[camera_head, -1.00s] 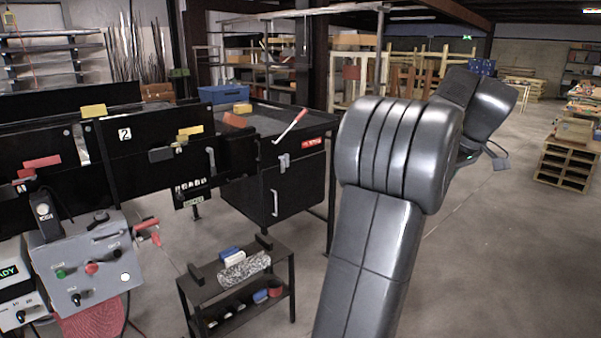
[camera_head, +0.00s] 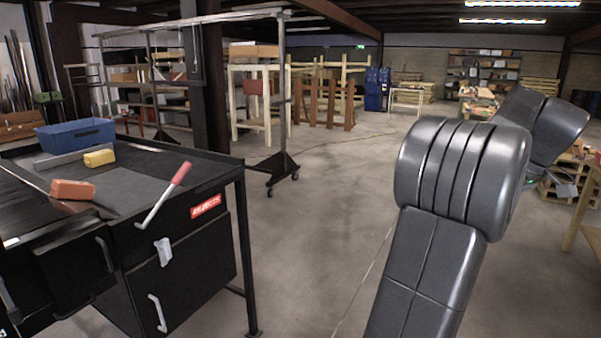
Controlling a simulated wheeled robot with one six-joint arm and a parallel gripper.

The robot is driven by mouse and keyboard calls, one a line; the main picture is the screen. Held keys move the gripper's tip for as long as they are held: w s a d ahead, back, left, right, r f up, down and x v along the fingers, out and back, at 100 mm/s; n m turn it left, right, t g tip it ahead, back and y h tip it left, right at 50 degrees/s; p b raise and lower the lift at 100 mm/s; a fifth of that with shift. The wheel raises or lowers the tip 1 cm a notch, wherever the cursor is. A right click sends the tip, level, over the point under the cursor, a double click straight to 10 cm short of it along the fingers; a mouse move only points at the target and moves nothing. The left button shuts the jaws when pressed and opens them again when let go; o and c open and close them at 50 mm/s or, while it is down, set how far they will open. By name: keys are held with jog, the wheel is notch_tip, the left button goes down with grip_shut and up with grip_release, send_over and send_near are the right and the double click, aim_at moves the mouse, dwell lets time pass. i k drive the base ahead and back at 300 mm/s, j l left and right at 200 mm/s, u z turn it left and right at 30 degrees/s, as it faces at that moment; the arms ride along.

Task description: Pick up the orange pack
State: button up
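An orange pack (camera_head: 72,190) lies on the near part of the black table's top, at the left of the view. A yellow pack (camera_head: 99,158) lies farther back on the same top. My arm stands folded in the right half of the view, well away from the table. A small dark part that seems to be my gripper (camera_head: 565,190) shows at the far right, mostly hidden behind my arm links. Its fingers cannot be made out, nor whether it holds anything.
The black table (camera_head: 150,205) has a raised edge and a red-handled lever (camera_head: 165,195) at its front right corner. A blue bin (camera_head: 75,135) stands at the back. A rolling metal frame (camera_head: 282,160) stands behind. The floor between table and arm is clear.

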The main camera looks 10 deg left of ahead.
aim_at(61, 189)
jog(key=i+u, duration=0.15)
jog(key=i, duration=0.25)
jog(key=i+l+u, duration=0.15)
jog(key=i, duration=0.25)
jog(key=i+l+u, duration=0.15)
jog(key=i, duration=0.2)
jog(key=i+u, duration=0.2)
jog(key=u, duration=0.25)
jog(key=i+u, duration=0.2)
jog(key=u, duration=0.3)
jog(key=i+l+u, duration=0.15)
jog(key=u, duration=0.3)
jog(key=i+l+u, duration=0.15)
jog(key=u, duration=0.35)
jog(key=i+l+u, duration=0.15)
jog(key=u, duration=0.3)
jog(key=i+l+u, duration=0.25)
jog(key=u, duration=0.2)
jog(key=i+l+u, duration=0.15)
jog(key=l+u, duration=0.3)
jog(key=i+l+u, duration=0.1)
jog(key=l+u, duration=0.2)
jog(key=u, duration=0.15)
jog(key=i+l+u, duration=0.2)
jog(key=l, duration=0.15)
jog(key=k, duration=0.1)
